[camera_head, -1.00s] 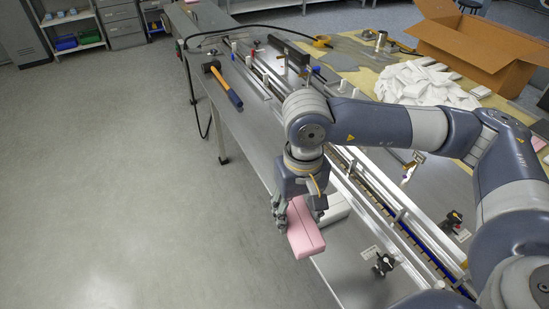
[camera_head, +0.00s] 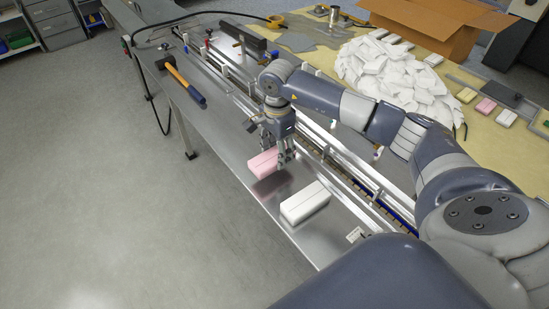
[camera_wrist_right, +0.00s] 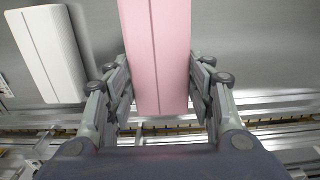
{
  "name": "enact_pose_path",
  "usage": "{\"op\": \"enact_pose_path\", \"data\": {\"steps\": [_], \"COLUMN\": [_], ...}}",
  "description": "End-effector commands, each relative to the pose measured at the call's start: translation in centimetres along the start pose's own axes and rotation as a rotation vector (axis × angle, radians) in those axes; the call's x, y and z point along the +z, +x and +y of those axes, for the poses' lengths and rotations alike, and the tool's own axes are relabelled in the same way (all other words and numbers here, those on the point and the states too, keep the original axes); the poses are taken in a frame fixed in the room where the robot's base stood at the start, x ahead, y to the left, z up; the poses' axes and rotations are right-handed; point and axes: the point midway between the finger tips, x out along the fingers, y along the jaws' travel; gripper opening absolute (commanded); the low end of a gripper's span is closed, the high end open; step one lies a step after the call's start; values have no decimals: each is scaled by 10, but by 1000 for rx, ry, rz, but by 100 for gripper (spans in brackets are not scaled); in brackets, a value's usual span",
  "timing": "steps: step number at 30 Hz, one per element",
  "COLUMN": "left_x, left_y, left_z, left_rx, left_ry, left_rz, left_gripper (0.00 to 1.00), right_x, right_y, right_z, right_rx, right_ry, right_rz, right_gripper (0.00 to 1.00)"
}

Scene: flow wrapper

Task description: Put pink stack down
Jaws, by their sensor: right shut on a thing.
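The pink stack (camera_head: 262,163) is a long pink block at the front edge side of the metal table (camera_head: 232,152). My right gripper (camera_head: 284,158) is shut on it. In the right wrist view the pink stack (camera_wrist_right: 155,55) lies between the two fingers of the gripper (camera_wrist_right: 161,75), its far end out of the frame. A dark reflection shows on the metal below it; I cannot tell whether it touches the surface. A white stack (camera_head: 305,202) lies on the table to its right, apart from it; it also shows in the right wrist view (camera_wrist_right: 45,52). My left gripper is not in view.
The conveyor with its rails (camera_head: 335,150) runs along just behind the stacks. A hammer (camera_head: 186,84) lies farther left on the table. A pile of white packets (camera_head: 395,75) and a cardboard box (camera_head: 435,25) are at the back. Bare metal lies between the hammer and pink stack.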

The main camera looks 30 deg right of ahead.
Motion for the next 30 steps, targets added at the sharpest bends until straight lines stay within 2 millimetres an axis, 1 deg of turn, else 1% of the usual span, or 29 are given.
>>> {"op": "enact_pose_path", "data": {"steps": [1,2,5,9,12,17,23,24,25,26,30], "left_x": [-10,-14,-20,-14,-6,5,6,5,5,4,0], "left_y": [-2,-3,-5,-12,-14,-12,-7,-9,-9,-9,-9], "left_z": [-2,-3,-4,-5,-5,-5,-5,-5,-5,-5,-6], "left_rx": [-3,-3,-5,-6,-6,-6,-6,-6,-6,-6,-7], "left_ry": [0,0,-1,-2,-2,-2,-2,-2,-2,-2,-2], "left_rz": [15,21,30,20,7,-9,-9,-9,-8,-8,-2], "left_gripper": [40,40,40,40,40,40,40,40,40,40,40], "right_x": [0,0,1,1,1,0,0,0,0,0,0], "right_y": [3,5,13,32,42,43,48,46,46,46,46], "right_z": [0,0,0,1,0,0,0,0,0,0,0], "right_rx": [1,1,2,4,0,-1,-2,-2,-1,-1,-1], "right_ry": [-1,-1,-2,-1,-3,-3,-4,-4,-4,-4,-4], "right_rz": [-1,-1,-2,-2,-1,0,0,0,0,0,0], "right_gripper": [35,35,35,35,35,35,35,58,65,69,69]}}
